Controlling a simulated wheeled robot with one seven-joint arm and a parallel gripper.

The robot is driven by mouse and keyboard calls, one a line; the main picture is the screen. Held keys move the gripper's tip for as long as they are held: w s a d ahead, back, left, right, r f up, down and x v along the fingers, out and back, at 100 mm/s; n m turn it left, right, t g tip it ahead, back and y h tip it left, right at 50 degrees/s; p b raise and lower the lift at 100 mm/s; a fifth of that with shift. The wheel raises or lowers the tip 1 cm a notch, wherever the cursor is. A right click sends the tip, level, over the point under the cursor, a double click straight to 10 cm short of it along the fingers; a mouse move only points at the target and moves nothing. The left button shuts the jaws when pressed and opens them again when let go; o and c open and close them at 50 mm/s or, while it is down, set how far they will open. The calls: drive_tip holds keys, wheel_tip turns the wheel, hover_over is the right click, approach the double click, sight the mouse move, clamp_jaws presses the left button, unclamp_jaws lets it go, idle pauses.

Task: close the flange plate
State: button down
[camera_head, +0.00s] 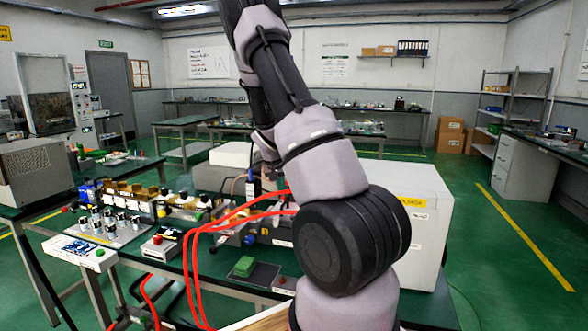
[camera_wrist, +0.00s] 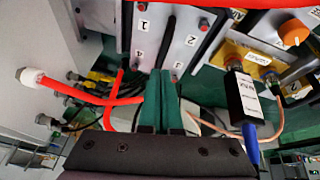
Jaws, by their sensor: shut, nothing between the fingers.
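In the wrist view, a pale grey plate (camera_wrist: 150,34) carries black numbers on white labels, with 1 and 2 legible, and red-tipped fasteners. It looks like the flange plate. A dark strip runs down its middle. My gripper (camera_wrist: 166,74) has its two green fingers together, with nothing between them. The fingertips point at the plate's lower edge and the dark strip; I cannot tell whether they touch. In the head view my arm covers the gripper and the plate, so how far the plate stands open cannot be told.
Red hoses (camera_wrist: 82,94) pass left of the fingers, close by. In the head view, a large white cabinet (camera_head: 428,225) stands right of my arm, and a green block (camera_head: 243,266) lies on the bench.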

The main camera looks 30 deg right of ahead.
sight(281, 206)
drive_tip(key=shift+s+a+f, duration=0.4)
drive_tip(key=shift+f, duration=0.25)
drive_tip(key=shift+s+a+f, duration=0.35)
drive_tip(key=shift+a+f, duration=0.05)
drive_tip(key=shift+f, duration=0.3)
drive_tip(key=shift+s+a+f, duration=0.4)
drive_tip(key=shift+f, duration=0.25)
wheel_tip(281, 206, up, 5)
drive_tip(key=w, duration=0.2)
drive_tip(key=s+a+r, duration=0.2)
drive_tip(key=s+a, duration=0.4)
drive_tip(key=a, duration=0.1)
drive_tip(key=shift+s+a+r, duration=0.15)
drive_tip(key=shift+a+r, duration=0.1)
drive_tip(key=shift+r, duration=0.15)
drive_tip(key=shift+r, duration=0.1)
